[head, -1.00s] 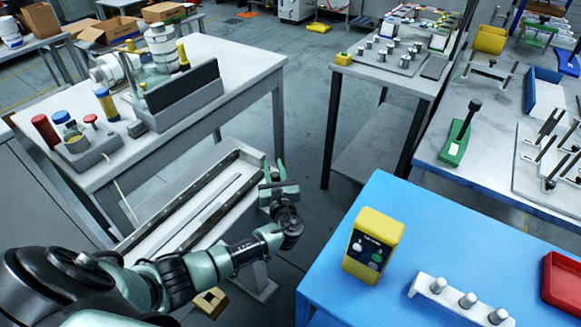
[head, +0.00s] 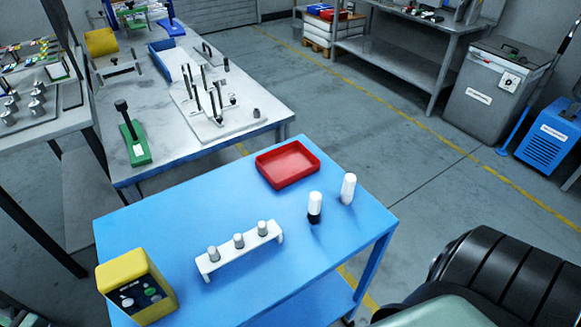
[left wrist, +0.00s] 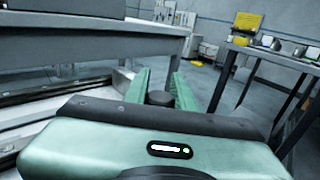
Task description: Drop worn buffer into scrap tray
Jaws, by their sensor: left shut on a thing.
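My left gripper (left wrist: 160,90) shows in the left wrist view, with its green fingers shut on a dark, round-topped piece that I take for the worn buffer (left wrist: 159,98). Most of the piece is hidden behind the gripper body. The left gripper is outside the current head view. A shallow red tray (head: 287,164), which fits the scrap tray, lies empty near the far edge of the blue table (head: 185,225). The held piece is not at the tray.
On the blue table are a yellow button box (head: 136,287), a white rack (head: 240,250) with three grey-topped pegs, a white cylinder with a black base (head: 314,206) and a white cylinder (head: 348,188). A marble-topped bench (head: 185,135) with fixtures stands behind.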

